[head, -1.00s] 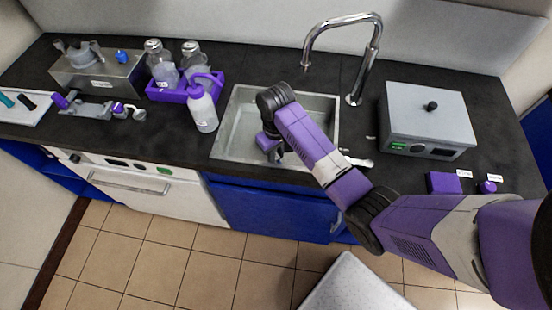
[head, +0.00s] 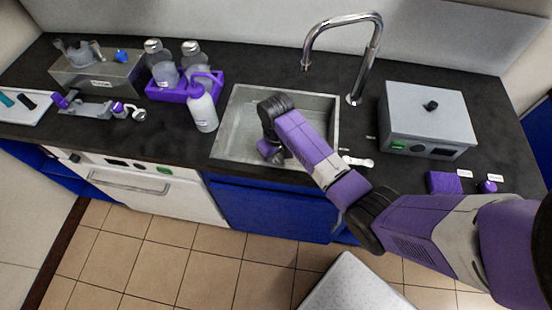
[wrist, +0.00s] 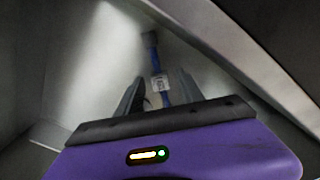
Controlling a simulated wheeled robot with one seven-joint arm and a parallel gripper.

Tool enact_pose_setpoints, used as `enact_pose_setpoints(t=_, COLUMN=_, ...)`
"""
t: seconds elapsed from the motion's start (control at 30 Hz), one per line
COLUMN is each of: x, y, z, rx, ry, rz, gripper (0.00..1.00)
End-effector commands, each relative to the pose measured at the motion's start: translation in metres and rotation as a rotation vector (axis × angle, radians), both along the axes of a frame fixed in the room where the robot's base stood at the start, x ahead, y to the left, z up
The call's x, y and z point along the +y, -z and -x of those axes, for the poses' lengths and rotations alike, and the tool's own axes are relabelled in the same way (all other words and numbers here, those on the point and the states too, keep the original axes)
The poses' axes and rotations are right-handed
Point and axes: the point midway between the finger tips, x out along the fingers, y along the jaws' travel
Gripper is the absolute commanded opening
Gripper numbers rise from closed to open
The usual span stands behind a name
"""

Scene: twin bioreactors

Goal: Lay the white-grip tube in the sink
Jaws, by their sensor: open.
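My gripper (head: 277,156) is down inside the metal sink (head: 234,130), near its front side. In the wrist view my gripper (wrist: 160,84) is open, with one finger on each side of a thin blue tube (wrist: 154,60). The tube has a white band, with dark marks on it, between the fingers and a greyish end farther off. It appears to lie on the sink floor; I cannot tell whether a finger touches it. Its near end is hidden by my gripper. In the head view my arm hides the tube.
A chrome faucet (head: 374,62) arches behind the sink. A grey lidded box (head: 428,112) stands right of it. A spray bottle (head: 203,108) and a purple rack (head: 164,95) stand to the left. A small white item (head: 358,161) lies by the sink's front right rim.

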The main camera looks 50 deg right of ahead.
Motion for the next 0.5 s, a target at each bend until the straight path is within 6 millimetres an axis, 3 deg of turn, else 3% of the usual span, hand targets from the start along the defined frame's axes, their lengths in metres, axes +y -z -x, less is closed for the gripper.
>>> enact_pose_setpoints(t=0.27, x=0.0, y=-0.018, z=-0.001, rx=-0.004, ry=0.0, rz=0.001, gripper=0.44)
enact_pose_setpoints(t=0.5, x=0.0, y=-0.067, z=-0.002, rx=-0.005, ry=-0.002, rz=0.001, gripper=0.44)
